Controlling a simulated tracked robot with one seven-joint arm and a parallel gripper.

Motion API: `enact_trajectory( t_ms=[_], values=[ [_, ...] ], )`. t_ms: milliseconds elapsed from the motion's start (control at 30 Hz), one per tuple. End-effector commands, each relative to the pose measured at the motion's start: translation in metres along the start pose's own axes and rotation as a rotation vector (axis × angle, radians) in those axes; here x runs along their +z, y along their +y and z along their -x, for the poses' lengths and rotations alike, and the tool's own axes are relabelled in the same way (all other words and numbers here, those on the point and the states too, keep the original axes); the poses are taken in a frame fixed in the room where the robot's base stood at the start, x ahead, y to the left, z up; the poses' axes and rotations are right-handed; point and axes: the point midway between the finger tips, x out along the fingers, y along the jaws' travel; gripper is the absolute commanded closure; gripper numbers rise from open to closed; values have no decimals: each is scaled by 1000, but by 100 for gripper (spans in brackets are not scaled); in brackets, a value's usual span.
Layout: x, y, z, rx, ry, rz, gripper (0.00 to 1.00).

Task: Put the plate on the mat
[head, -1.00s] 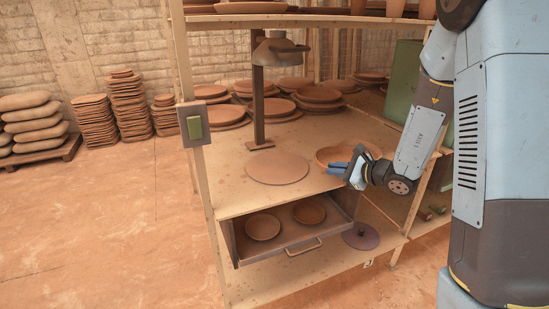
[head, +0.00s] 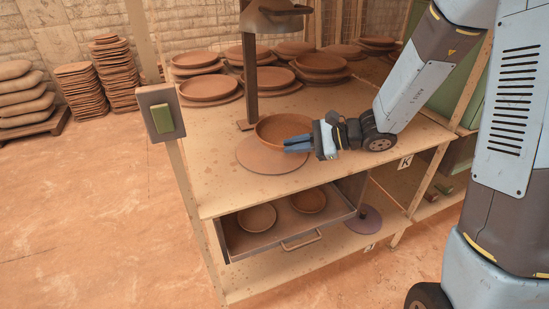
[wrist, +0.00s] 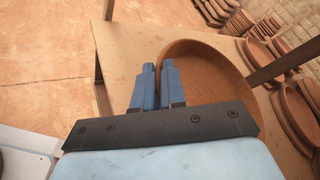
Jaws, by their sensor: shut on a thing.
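The plate (head: 283,130) is a wide, shallow brown clay dish. My gripper (head: 287,144) is shut on its near rim; the wrist view shows the blue fingers (wrist: 158,82) closed at the rim of the plate (wrist: 205,75). The mat (head: 262,164) is a flat round brown disc on the worktop. In the head view the plate overlaps the mat's far and right part, and the mat's near left part shows bare. I cannot tell whether the plate touches the mat or hangs just above it.
A dark post (head: 250,80) stands just behind the mat and plate. Stacked plates (head: 210,88) fill the back of the worktop (head: 215,180). Below, an open drawer (head: 290,240) holds two small dishes.

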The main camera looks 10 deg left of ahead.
Motion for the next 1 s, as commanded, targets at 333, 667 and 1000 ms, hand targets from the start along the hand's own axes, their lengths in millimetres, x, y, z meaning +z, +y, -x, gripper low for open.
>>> enact_trajectory(
  t_ms=[333, 667, 1000],
  values=[
    [-42, -19, -46, -4, 2, -4, 100],
    [-74, -20, -72, -7, 4, -2, 100],
    [-90, -15, -83, -7, 5, -5, 100]
  ],
)
